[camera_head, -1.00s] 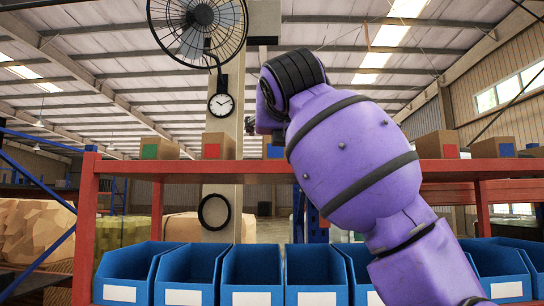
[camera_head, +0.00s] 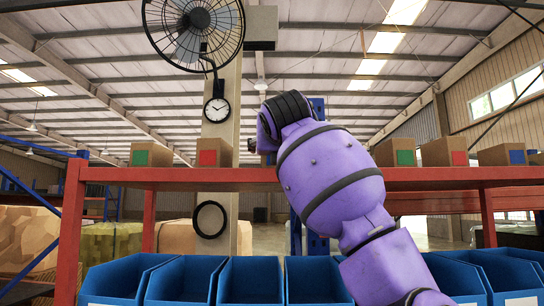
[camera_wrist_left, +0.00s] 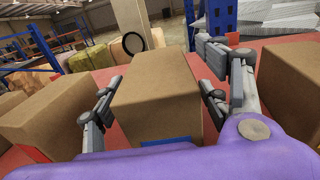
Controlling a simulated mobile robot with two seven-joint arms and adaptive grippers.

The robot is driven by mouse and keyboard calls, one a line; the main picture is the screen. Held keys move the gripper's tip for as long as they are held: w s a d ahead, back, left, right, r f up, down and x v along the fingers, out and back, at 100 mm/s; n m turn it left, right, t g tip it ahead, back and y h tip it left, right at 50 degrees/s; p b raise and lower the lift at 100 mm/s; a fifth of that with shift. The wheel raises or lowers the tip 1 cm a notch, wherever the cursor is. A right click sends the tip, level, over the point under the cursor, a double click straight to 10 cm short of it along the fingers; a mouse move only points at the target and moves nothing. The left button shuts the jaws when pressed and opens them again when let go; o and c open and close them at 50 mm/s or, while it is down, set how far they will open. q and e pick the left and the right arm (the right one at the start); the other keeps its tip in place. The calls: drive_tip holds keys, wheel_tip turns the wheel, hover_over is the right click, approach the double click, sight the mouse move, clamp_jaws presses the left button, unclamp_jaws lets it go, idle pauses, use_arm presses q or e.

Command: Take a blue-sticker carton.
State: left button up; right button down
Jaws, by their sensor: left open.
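A brown carton with a blue sticker (camera_wrist_left: 158,98) stands on the red shelf between the two fingers of my left gripper (camera_wrist_left: 158,88) in the left wrist view. The fingers are open, one on each side of it; the left finger is close to its side. Its blue sticker shows at the bottom of that view. In the head view my purple left arm covers most of this carton and hides the gripper. Another blue-sticker carton (camera_head: 502,155) stands at the right of the shelf. My right gripper is not in view.
A red-sticker carton (camera_wrist_left: 38,125) stands left of the gripper and another carton (camera_wrist_left: 290,85) close on its right. Green-sticker cartons (camera_head: 153,154) also stand on the red shelf (camera_head: 140,176). Blue bins (camera_head: 185,281) line the level below. A fan (camera_head: 193,33) hangs above.

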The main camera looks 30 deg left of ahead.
use_arm(q)
drive_tip(key=c, duration=1.4)
drive_tip(key=shift+o, duration=0.2)
drive_tip(key=shift+r, duration=0.1)
